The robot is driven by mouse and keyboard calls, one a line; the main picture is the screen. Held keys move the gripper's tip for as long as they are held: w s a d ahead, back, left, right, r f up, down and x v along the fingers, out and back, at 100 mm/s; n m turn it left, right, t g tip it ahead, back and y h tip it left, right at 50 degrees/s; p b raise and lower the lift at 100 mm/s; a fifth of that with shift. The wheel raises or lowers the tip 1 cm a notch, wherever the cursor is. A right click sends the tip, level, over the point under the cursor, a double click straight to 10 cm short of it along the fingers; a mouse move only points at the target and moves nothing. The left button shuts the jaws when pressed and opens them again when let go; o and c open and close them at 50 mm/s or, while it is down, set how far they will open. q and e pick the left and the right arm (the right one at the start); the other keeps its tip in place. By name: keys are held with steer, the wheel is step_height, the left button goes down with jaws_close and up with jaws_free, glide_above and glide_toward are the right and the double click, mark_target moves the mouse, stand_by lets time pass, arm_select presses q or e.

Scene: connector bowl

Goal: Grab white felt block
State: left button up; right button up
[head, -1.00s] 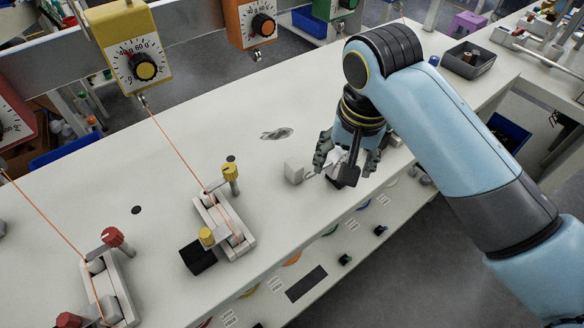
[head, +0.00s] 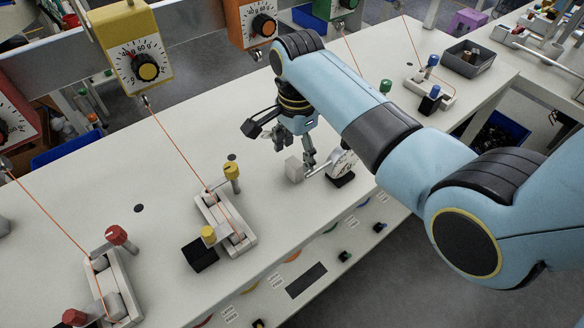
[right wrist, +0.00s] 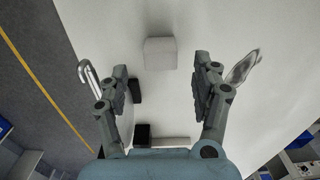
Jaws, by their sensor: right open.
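The white felt block (head: 294,169) is a small pale cube standing on the white bench top (head: 150,170). In the right wrist view the block (right wrist: 160,53) lies between the lines of the two fingers, a little beyond their tips. My right gripper (head: 296,150) is above the bench just behind the block; it is open and empty in the right wrist view (right wrist: 163,75). The fingers do not visibly touch the block. My left gripper is not in view.
A yellow-knobbed fixture (head: 224,222) with an orange cord and a black block (head: 198,255) are to the left. A grey bin (head: 468,58) stands at the far right.

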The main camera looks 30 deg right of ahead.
mark_target(296, 162)
steer(key=shift+f, duration=1.8)
steer(key=c, duration=1)
steer(key=shift+d+r, duration=0.1)
